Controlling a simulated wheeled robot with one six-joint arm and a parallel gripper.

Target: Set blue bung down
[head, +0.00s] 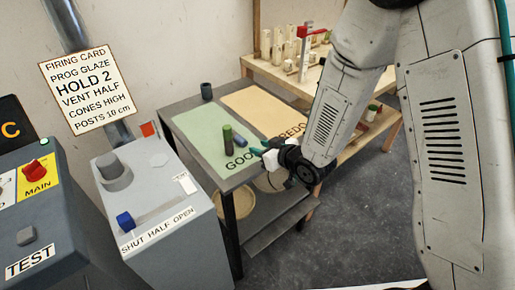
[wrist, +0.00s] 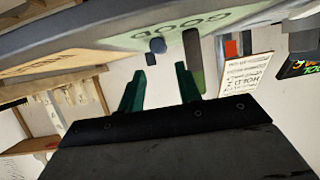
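My gripper (head: 257,147) has teal fingers and is over the front of the table, to the right of a green cylinder (head: 227,138). In the wrist view the fingers (wrist: 160,82) are spread with nothing between them.
The orange area (head: 262,104) is bare where visible. A wooden bench (head: 283,72) with pale posts stands behind. A grey control box (head: 150,190) is at left.

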